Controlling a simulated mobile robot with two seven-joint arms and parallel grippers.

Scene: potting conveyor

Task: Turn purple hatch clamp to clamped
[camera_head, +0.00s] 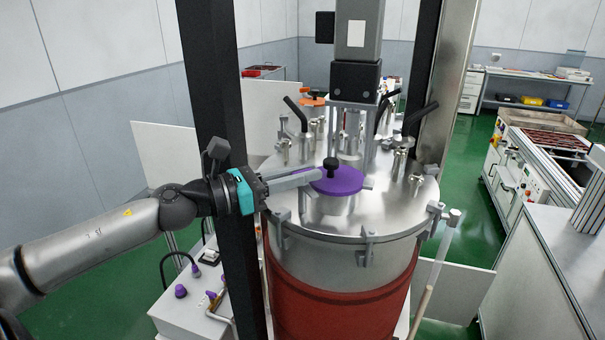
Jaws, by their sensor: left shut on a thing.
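The purple hatch (347,184) is a round disc on the steel lid of a large vessel, near the lid's middle. Its clamp (331,163) shows as a small black knob above the disc. My left gripper (322,175) reaches in from the left, with its long grey fingers over the left part of the purple disc. The fingers are shut on the clamp, just below the knob's top. The fingertips hide part of the clamp, and its turned position cannot be told. My right gripper is not in view.
The steel lid (395,206) carries several upright fittings, black handles and rim clamps. A dark mixer column (355,80) stands close behind the hatch. A black post (222,110) rises just behind my left wrist. Benches stand to the right beyond green floor.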

